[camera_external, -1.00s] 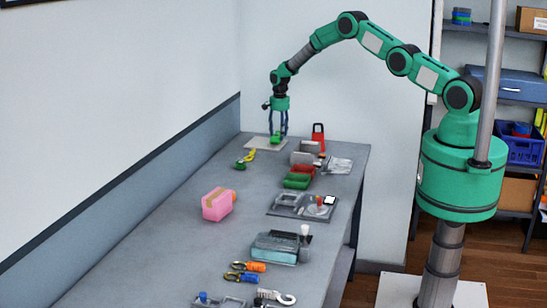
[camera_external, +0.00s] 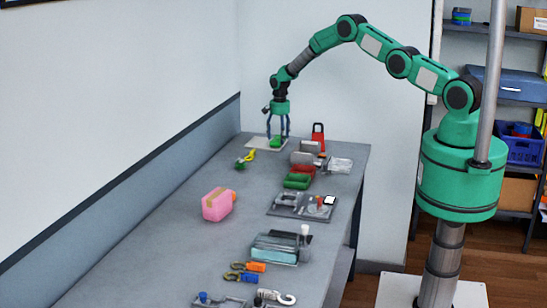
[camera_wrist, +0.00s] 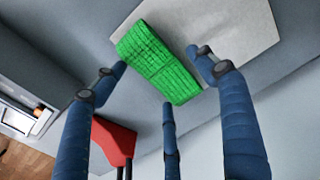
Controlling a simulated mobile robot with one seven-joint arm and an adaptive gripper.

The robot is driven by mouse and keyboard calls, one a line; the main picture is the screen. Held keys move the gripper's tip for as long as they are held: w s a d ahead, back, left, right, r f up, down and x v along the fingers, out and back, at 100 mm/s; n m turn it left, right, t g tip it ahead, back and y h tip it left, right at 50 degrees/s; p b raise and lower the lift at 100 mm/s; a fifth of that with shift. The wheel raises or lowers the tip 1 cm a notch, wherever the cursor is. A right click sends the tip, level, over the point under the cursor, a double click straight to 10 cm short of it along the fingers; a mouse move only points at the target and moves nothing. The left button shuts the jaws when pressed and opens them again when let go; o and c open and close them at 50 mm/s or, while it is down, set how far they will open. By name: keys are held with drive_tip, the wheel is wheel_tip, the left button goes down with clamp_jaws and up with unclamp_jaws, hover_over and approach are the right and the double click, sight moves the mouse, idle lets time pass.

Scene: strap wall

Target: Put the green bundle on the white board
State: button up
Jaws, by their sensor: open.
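The green bundle (camera_external: 276,141) is at the white board (camera_external: 256,145) at the far end of the bench. In the wrist view the ribbed green bundle (camera_wrist: 160,62) lies along one edge of the pale board (camera_wrist: 240,25), overlapping it in the picture; part of it shows past that edge. I cannot tell how much of it rests on the board. My gripper (camera_external: 278,137) points down over the bundle. In the wrist view my gripper's (camera_wrist: 160,85) blue fingers are spread around the bundle, with gaps between them and it.
A red item (camera_external: 318,135) stands right of the board and shows in the wrist view (camera_wrist: 115,140). A yellow-and-green tool (camera_external: 246,159) lies in front. Grey and red boxes and a green tray (camera_external: 297,181) line the right side. A pink block (camera_external: 217,204) sits mid-bench.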

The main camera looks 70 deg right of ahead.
drive_tip(key=shift+r, duration=0.1)
wheel_tip(320, 180, up, 12)
drive_tip(key=shift+b, duration=0.45)
idle(0.5)
idle(0.3)
